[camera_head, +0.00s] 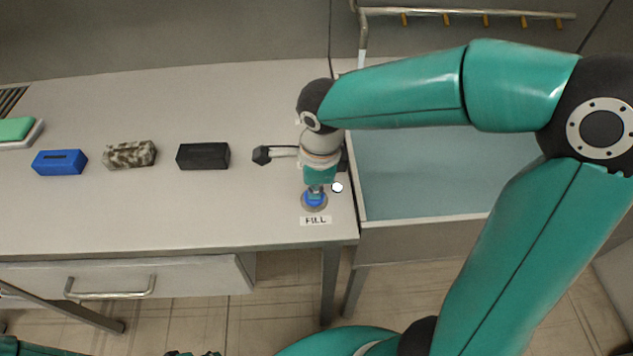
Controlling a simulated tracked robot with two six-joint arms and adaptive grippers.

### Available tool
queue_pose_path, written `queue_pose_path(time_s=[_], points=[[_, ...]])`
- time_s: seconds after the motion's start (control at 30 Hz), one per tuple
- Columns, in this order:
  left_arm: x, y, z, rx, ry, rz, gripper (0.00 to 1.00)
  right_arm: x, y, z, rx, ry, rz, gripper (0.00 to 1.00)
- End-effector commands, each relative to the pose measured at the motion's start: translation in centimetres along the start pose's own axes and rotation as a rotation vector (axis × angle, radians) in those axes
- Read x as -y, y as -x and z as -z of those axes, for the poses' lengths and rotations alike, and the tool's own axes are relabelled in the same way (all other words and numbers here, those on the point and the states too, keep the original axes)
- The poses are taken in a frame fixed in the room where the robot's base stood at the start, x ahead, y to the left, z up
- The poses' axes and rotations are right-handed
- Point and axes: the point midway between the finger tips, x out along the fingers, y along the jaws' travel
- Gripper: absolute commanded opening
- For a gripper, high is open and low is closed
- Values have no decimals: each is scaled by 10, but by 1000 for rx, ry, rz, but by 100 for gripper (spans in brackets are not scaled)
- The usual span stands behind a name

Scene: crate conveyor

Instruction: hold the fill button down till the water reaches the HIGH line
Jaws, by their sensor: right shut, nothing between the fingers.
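The blue fill button (314,201) sits in a round grey base near the front right corner of the bench, behind a white FILL label (315,221). My right gripper (315,188) is shut and empty, pointing down right over the button. Its tip appears to meet the button top; I cannot tell how far the button is pressed. A tank (425,240) with a blue-green inside stands right of the bench, partly behind my right arm. I cannot make out a HIGH line or the water level. My left gripper does not show.
A blue block (60,162), a mottled block (129,154) and a black block (203,156) lie in a row on the bench (200,215). A dark knob (262,155) is beside my right wrist. A small white round spot (337,187) is beside the button.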

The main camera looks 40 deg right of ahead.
Motion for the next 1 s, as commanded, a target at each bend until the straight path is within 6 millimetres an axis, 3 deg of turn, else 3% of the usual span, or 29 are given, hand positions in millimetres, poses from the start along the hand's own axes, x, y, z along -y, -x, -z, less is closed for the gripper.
queue_pose_path(time_s=[0.03,0.67,0.87,1.0], points=[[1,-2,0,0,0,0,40,-7,-9,3,-15,4,-22,0],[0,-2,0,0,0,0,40,-6,-8,3,-14,4,-22,0],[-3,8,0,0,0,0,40,-6,9,2,-12,4,-17,0],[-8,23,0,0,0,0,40,-4,37,0,-5,4,-5,0]])
